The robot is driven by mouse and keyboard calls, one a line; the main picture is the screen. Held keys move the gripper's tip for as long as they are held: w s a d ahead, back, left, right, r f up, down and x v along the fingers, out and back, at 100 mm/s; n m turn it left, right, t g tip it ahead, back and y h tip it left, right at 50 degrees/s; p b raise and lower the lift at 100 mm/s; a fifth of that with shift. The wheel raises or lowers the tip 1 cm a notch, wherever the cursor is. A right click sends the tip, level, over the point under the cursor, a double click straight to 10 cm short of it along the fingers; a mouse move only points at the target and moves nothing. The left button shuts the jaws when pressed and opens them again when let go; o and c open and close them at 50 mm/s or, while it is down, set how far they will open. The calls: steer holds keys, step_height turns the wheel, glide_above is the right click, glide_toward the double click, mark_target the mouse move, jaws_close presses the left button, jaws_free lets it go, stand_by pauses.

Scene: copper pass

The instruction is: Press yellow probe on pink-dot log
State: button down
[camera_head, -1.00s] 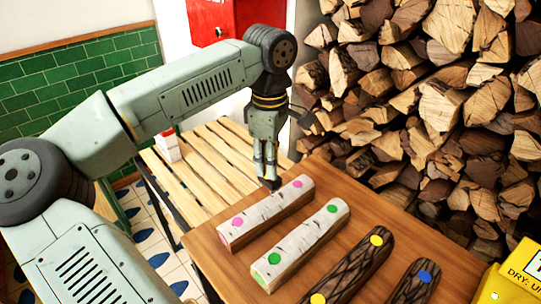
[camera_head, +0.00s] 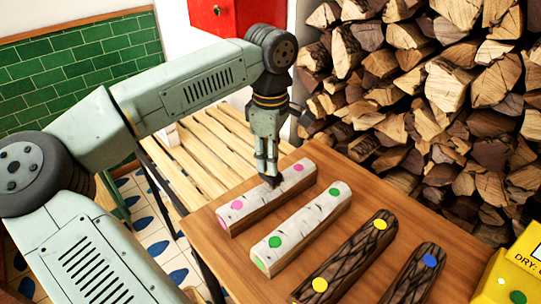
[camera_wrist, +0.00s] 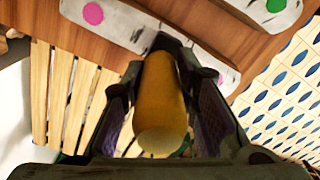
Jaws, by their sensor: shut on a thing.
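The pink-dot log (camera_head: 262,202) is pale birch with a pink dot near each end. It lies at the far left of the logs on the wooden table. My gripper (camera_head: 266,166) is over the middle of this log, pointing down. In the wrist view my gripper (camera_wrist: 163,95) is shut on the yellow probe (camera_wrist: 163,108), with a finger on each side. The probe's dark tip shows at the log's top between the dots; I cannot tell whether it touches. In the wrist view the probe and fingers hide the middle of the pink-dot log (camera_wrist: 118,25).
Beside it lie a green-dot birch log (camera_head: 303,228), a dark yellow-dot log (camera_head: 350,256) and a dark blue-dot log (camera_head: 416,273). A yellow box (camera_head: 515,265) with lettering stands at the right edge. Stacked firewood (camera_head: 440,100) and a slatted pallet (camera_head: 215,145) are behind.

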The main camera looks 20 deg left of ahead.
steer(key=shift+f+b, duration=0.65)
steer(key=shift+f, duration=0.05)
stand_by(1.9)
steer(key=shift+r+p, duration=2.25)
steer(key=shift+r, duration=1.3)
